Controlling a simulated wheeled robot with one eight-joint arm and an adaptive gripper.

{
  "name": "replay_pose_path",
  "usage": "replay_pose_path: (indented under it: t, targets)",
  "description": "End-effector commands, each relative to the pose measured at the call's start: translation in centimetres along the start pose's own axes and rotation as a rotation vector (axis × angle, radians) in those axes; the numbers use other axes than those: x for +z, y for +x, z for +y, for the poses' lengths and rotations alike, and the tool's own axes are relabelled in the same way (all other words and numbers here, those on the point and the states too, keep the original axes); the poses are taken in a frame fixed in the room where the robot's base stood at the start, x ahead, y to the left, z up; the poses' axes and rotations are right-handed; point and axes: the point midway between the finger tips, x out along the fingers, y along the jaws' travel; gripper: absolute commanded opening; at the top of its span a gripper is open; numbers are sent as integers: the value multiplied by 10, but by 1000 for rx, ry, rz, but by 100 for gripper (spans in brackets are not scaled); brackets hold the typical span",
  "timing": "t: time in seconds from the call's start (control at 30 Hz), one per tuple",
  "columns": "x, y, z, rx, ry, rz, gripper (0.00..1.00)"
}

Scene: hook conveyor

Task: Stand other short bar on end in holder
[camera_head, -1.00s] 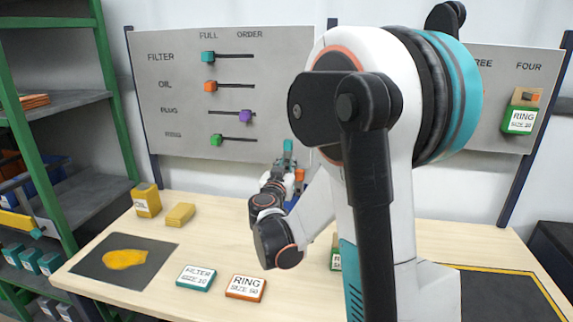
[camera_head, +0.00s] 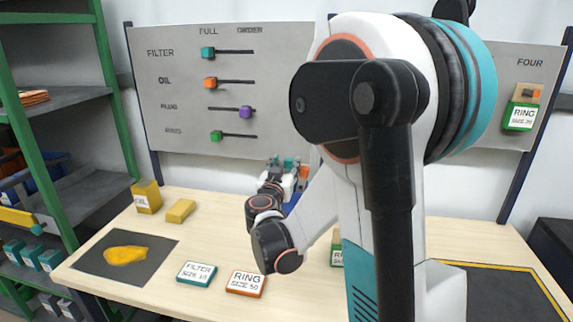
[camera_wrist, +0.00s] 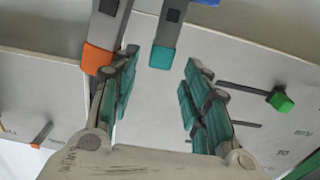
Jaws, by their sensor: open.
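My gripper (camera_wrist: 161,60) is open, with a teal-padded finger on each side. In the wrist view a grey bar with a teal end (camera_wrist: 163,56) shows between the fingertips, apart from both pads. A second grey bar with an orange end (camera_wrist: 98,58) is beside the left finger, partly overlapped by it. A bit of blue (camera_wrist: 206,2), perhaps the holder, shows at the top edge. In the head view my gripper (camera_head: 281,170) is small and partly hidden by my arm, with blue (camera_head: 291,203) just below it. The bars' lower ends and their seating are not visible.
A slider board (camera_head: 230,100) stands behind the table. On the table are yellow blocks (camera_head: 180,211), a dark mat with a yellow patch (camera_head: 90,263), a FILTER block (camera_head: 197,274) and a RING block (camera_head: 246,283). A green shelf (camera_head: 112,95) is at left.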

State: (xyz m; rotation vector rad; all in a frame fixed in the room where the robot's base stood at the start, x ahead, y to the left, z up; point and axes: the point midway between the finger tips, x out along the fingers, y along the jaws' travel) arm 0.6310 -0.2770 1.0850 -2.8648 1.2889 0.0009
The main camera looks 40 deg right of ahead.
Motion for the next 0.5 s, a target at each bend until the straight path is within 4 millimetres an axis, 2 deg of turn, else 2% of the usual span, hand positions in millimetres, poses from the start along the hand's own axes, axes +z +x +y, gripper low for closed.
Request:
replay_pose_path:
  t: [0.1, 0.3, 0.5]
  targets:
    - [0, -26, -1, -4, 0, 0, 43]
    - [0, -66, -1, -4, 0, 0, 43]
    - [0, -90, -1, -2, 0, 0, 43]
